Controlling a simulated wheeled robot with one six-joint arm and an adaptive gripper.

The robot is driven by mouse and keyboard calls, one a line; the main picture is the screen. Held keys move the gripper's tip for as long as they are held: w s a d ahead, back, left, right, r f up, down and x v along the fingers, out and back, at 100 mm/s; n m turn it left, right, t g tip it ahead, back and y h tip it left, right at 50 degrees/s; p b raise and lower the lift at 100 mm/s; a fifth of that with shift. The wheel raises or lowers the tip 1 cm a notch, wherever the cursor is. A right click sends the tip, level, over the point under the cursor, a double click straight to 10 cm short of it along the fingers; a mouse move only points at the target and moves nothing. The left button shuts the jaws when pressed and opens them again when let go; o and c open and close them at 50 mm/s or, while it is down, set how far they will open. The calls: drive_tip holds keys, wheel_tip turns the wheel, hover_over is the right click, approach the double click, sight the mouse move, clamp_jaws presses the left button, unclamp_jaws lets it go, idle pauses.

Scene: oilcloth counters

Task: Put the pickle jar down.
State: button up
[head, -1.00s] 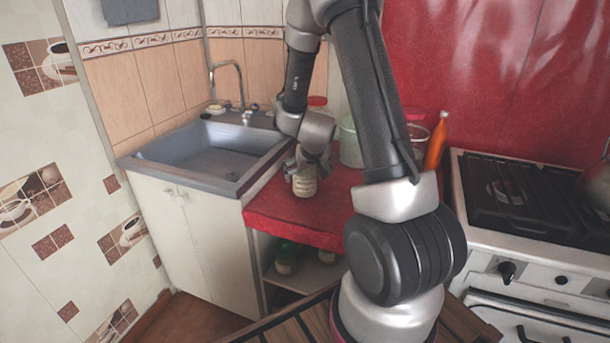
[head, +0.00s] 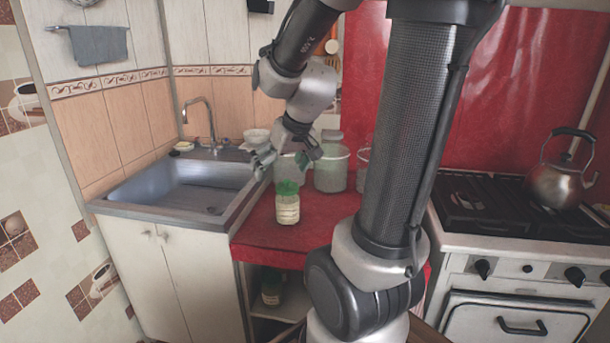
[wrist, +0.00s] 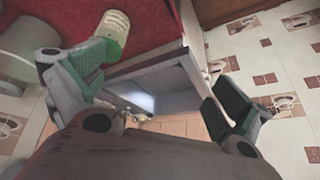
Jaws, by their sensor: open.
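The pickle jar (head: 287,208), pale-labelled with a green top, stands upright on the red counter (head: 262,243) near its front edge. My gripper (head: 286,158) is above and slightly behind it in the head view, apart from it and empty. In the wrist view the jar (wrist: 115,27) shows at the top left, outside the spread fingers of my open gripper (wrist: 152,82).
Large glass jars (head: 331,172) stand behind the pickle jar. The stove (head: 500,205) with a kettle (head: 560,180) is at the right. Another jar (head: 271,288) sits on the shelf below.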

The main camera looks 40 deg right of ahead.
drive_tip(key=s+a+r, duration=0.2)
drive_tip(key=s, duration=0.6)
drive_tip(key=s+a+r+n+g, duration=0.1)
drive_tip(key=s+r, duration=0.2)
drive_tip(key=s, duration=0.5)
drive_tip(key=shift+a+r+g, duration=0.25)
drive_tip(key=shift+a+g, duration=0.05)
drive_tip(key=shift+a, duration=0.05)
